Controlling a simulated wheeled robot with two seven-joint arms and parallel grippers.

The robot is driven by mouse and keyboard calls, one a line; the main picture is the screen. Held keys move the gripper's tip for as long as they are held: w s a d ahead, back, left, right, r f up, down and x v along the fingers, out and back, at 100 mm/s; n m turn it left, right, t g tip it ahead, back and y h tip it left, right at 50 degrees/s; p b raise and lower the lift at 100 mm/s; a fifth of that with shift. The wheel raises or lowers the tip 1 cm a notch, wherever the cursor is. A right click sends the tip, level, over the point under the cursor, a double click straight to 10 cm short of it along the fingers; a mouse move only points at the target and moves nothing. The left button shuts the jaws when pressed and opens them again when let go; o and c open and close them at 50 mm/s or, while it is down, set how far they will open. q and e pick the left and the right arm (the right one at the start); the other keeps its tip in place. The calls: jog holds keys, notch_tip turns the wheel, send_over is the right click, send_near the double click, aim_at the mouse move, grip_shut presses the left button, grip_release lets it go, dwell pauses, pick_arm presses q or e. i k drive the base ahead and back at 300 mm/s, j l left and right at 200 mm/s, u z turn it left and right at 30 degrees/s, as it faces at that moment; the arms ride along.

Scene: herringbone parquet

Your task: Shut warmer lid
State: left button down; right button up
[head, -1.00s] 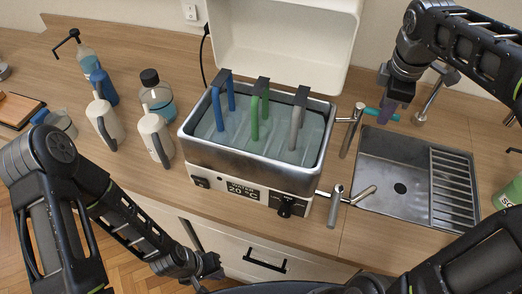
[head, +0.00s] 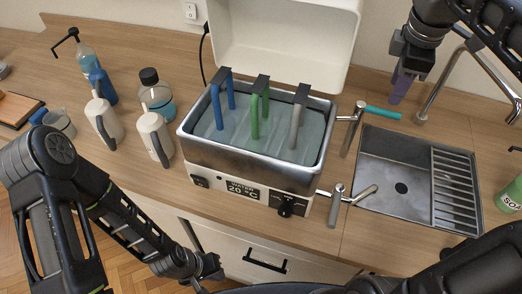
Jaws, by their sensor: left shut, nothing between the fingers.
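The warmer (head: 252,178) is a steel-rimmed water bath with a white front and a display reading 20 °C. Its white lid (head: 283,40) stands open, raised along the back edge. Blue, green and grey hooked pieces (head: 254,115) hang in the water. My left gripper (head: 208,272) is shut and empty, low in front of the counter, below the warmer.
A sink (head: 398,185) with a drainer and a tall tap (head: 440,85) is to the right. Two tap-like levers (head: 338,205) stick out at the warmer's right side. A black cable (head: 203,55) runs behind.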

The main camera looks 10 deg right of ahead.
aim_at(293, 42)
jog(key=k+j, duration=0.75)
jog(key=k, duration=0.15)
